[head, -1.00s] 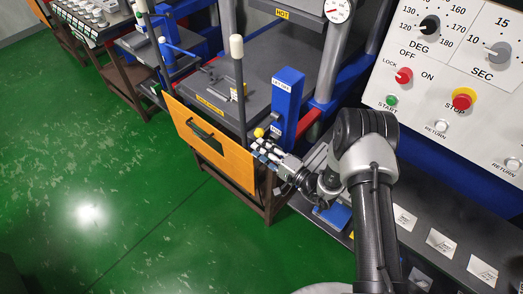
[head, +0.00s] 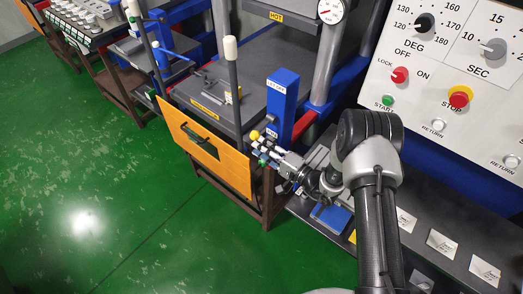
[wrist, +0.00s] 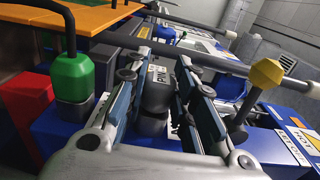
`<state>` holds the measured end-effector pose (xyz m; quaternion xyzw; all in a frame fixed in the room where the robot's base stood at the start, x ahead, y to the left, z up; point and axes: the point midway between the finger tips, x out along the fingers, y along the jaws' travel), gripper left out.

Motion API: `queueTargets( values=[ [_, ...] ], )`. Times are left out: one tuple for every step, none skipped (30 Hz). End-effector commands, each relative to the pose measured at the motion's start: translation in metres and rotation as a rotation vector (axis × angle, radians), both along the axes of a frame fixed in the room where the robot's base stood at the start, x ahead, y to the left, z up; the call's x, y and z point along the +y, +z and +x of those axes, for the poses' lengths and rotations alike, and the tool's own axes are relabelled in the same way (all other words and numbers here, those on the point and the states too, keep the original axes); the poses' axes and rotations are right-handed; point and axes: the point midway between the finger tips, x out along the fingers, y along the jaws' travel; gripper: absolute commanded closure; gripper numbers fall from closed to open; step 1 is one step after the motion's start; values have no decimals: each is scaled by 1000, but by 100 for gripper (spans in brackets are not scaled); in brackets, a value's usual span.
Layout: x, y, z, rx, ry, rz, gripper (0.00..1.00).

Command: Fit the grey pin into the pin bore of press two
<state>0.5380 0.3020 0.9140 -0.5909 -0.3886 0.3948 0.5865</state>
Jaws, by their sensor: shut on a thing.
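My gripper (wrist: 163,92) is shut on a dark grey block with a white label, which I take to be the grey pin (wrist: 154,94). The pin shows between the two blue-sided fingers in the wrist view; its lower end is hidden. In the head view my gripper (head: 266,152) is at the front right corner of the press (head: 210,85), beside the blue upright post (head: 282,100). I cannot tell which number this press has. The pin bore is not clearly visible, and I cannot tell whether the pin touches it.
A yellow knob (wrist: 266,75) on a stem stands right of the fingers in the wrist view. A green-bodied handle (wrist: 75,78) and a red block (wrist: 27,98) are on the left. An orange panel (head: 205,150) fronts the press. The green floor (head: 120,190) at left is clear.

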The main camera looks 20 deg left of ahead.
Motion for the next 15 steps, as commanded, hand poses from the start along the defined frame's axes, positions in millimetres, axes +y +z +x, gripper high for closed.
queueTargets(
  values=[
    [-1, 0, 1, -1, 0, 1, 94],
    [-1, 0, 2, -1, 0, 1, 94],
    [-1, 0, 3, -1, 0, 1, 94],
    [-1, 0, 4, -1, 0, 1, 94],
    [-2, 0, 5, -1, 0, 1, 94],
    [-2, 0, 5, 0, 0, 1, 94],
    [-2, 0, 6, 0, 0, 1, 94],
    [-3, 0, 6, 0, -1, 1, 94],
    [-3, 0, 7, 0, -1, 1, 94],
    [-3, 0, 7, 0, -1, 1, 94],
    [-3, 1, 7, -1, -1, 1, 94],
    [-3, 1, 8, -1, -1, 1, 94],
    [-3, 1, 8, -1, -2, 1, 94],
    [-3, 1, 8, -1, -2, 1, 94],
    [-3, 1, 8, -1, -2, 1, 94]
  ],
)
